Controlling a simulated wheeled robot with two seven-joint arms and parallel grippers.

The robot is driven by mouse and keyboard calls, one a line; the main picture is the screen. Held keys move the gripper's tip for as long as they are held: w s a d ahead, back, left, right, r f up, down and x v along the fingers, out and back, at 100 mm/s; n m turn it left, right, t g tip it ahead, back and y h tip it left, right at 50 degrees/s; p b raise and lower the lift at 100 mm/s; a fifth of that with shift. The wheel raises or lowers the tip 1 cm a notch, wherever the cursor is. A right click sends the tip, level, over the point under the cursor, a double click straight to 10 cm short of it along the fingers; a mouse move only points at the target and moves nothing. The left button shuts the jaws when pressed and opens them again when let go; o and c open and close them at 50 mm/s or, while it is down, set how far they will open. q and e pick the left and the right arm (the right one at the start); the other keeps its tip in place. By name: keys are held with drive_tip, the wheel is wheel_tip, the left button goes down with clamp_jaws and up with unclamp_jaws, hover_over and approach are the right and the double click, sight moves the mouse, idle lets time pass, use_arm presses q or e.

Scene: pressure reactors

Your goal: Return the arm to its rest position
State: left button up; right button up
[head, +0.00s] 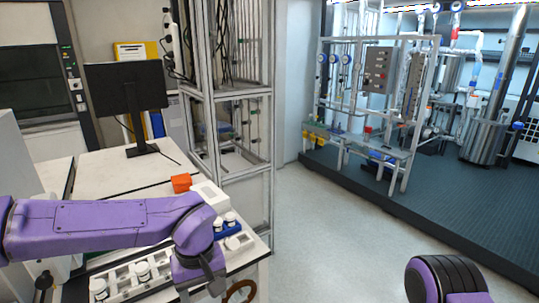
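My purple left arm (110,228) reaches in from the left over the white bench and bends down at its wrist (196,240). A dark part at the lower end, perhaps my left gripper (212,272), shows only partly, so its fingers and anything between them cannot be made out. A rounded purple and black part of my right arm (445,282) shows at the bottom right edge, over the floor. My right gripper is outside the view.
The bench (115,180) holds a black monitor (126,88), an orange object (181,183), a white box (209,196) and racks of white-capped jars (143,271) close under my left arm. A metal frame (238,93) stands behind. Clear floor (325,235) lies before the reactor platform (440,212).

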use_arm(q)
drive_tip(key=s+a+f+n+t+y+b, duration=0.1)
drive_tip(key=a+f+n+t+y, duration=0.25)
drive_tip(key=f, duration=0.75)
drive_tip(key=s+a+f+n+t+y+b, duration=0.1)
drive_tip(key=a+f+n+t, duration=0.25)
drive_tip(key=a+f, duration=0.45)
drive_tip(key=s+a+f+m+g+b, duration=0.1)
drive_tip(key=s+a+f+m+g, duration=0.1)
drive_tip(key=s+f, duration=0.7)
drive_tip(key=s+a+f+m+g+h+b, duration=0.1)
drive_tip(key=s+a+f+m+b, duration=0.1)
drive_tip(key=s+f, duration=0.6)
drive_tip(key=s+a+m, duration=0.1)
drive_tip(key=s, duration=0.4)
drive_tip(key=shift+s+a+f+g, duration=0.2)
drive_tip(key=shift+s+f+g, duration=0.2)
use_arm(e)
drive_tip(key=f, duration=0.5)
drive_tip(key=shift+s+f, duration=0.15)
drive_tip(key=shift+s, duration=0.15)
use_arm(q)
drive_tip(key=shift+w, duration=0.1)
